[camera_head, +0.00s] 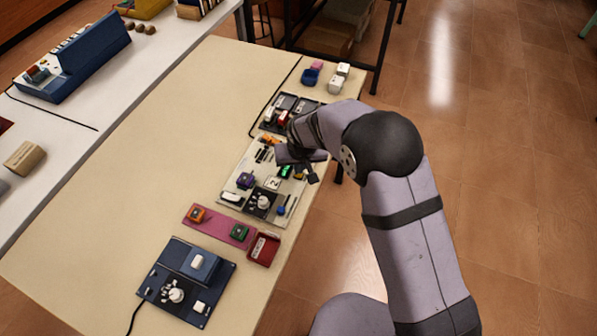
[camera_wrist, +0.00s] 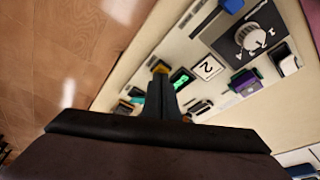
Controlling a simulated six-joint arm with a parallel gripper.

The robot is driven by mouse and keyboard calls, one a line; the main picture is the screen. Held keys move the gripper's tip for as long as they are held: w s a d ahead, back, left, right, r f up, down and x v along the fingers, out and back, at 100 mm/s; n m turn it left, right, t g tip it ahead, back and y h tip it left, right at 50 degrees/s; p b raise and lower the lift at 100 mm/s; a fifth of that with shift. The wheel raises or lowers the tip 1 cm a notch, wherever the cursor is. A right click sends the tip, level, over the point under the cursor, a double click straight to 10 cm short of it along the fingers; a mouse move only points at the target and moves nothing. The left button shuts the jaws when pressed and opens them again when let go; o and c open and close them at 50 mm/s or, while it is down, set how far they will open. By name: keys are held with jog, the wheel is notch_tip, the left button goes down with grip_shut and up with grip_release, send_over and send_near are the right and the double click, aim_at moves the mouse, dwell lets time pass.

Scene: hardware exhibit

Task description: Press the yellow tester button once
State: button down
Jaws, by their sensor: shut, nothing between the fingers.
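A small yellow piece (camera_wrist: 160,67), which looks like the yellow button, shows in the wrist view just beyond my fingertips on a pale panel (camera_wrist: 213,45). My gripper (camera_wrist: 161,78) is shut and empty, its dark fingers pointing at that piece and covering part of it. I cannot tell whether they touch it. A green-lit display (camera_wrist: 181,79) and a white tile marked 2 (camera_wrist: 208,67) lie beside it.
The panel also bears a dark dial plate (camera_head: 260,203), a purple part (camera_head: 245,180) and a blue part (camera_head: 282,211). A pink strip (camera_head: 218,225) with a red tray (camera_head: 263,249) and a blue box (camera_head: 188,281) stand nearer. The table's left half (camera_head: 130,170) is clear.

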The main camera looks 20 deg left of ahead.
notch_tip(320, 180, up, 7)
jog(key=p, duration=0.4)
jog(key=shift+f, duration=0.15)
